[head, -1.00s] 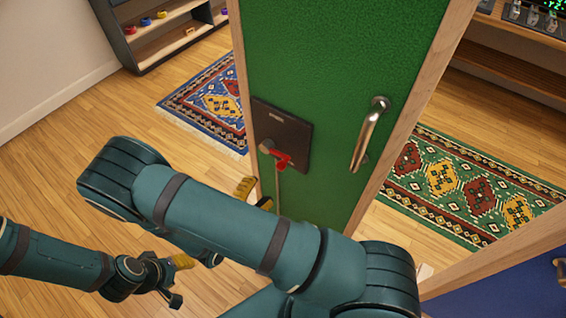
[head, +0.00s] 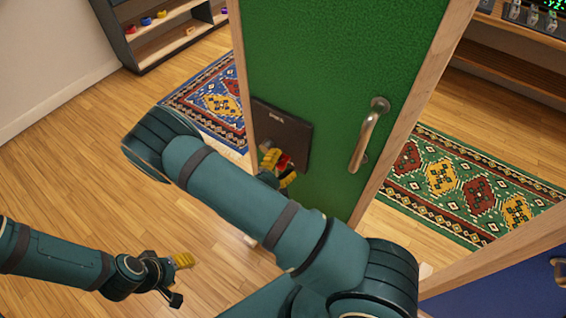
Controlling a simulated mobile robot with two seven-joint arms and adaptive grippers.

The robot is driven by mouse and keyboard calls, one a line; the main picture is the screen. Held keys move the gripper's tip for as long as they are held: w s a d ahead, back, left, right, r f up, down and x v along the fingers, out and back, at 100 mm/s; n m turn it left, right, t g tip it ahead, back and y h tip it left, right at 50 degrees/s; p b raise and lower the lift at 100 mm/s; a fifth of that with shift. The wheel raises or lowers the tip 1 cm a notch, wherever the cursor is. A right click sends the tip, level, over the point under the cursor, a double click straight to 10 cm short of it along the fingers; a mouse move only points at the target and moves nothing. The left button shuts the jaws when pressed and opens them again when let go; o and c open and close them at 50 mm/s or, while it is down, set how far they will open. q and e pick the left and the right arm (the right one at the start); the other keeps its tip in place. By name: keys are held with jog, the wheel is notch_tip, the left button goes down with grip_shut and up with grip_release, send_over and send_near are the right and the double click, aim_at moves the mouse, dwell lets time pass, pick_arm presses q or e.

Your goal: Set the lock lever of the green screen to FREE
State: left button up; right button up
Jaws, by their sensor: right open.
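The green screen (head: 330,60) stands upright in a wooden frame. On its lower left is a dark lock plate (head: 292,128) with small lettering that I cannot read. The red lock lever (head: 284,162) is on this plate, mostly hidden by my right gripper (head: 279,169). That gripper is open, its yellow-padded fingers on either side of the red part; I cannot tell whether they touch it. The lever's exact direction is hidden. My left gripper (head: 180,280) is at the lower left, over the floor, away from the screen; it looks open and empty.
A metal handle (head: 368,136) sticks out from the screen, right of the lock plate. A blue rug (head: 208,98) and a green rug (head: 450,190) lie on the wooden floor. A shelf (head: 150,35) stands at the back left. A blue panel (head: 500,285) is at the lower right.

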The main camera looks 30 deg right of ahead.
grip_shut()
jog(key=shift+r, duration=0.15)
jog(key=r+n+p, duration=0.2)
jog(key=n+p, duration=0.1)
jog(key=shift+w+a+r+n, duration=0.15)
jog(key=shift+w+r+n, duration=0.15)
jog(key=shift+w+a+r+n+p, duration=0.1)
jog(key=shift+w+r+n+p, duration=0.15)
jog(key=shift+r+n+p, duration=0.4)
jog(key=shift+w+a+r+n+p, duration=0.1)
jog(key=shift+w+r+n+p, duration=0.1)
jog(key=shift+n+p, duration=0.4)
jog(key=n, duration=0.1)
jog(key=w+r+n+p, duration=0.1)
jog(key=n, duration=0.1)
jog(key=w+n, duration=0.1)
jog(key=shift+a+r+n+p, duration=0.25)
jog(key=shift+a+r+p, duration=0.15)
jog(key=shift+w+a+r+n+p, duration=0.1)
jog(key=shift+w+a+n+p, duration=0.1)
jog(key=shift+w+n, duration=0.3)
jog(key=shift+w+a+r+n+p, duration=0.1)
jog(key=shift+w+r+n+p, duration=0.05)
jog(key=shift+n, duration=0.55)
jog(key=shift+w+a+r+n+p, duration=0.1)
jog(key=shift+w+n+p, duration=0.1)
jog(key=shift+w+n, duration=0.3)
jog(key=shift+s, duration=0.1)
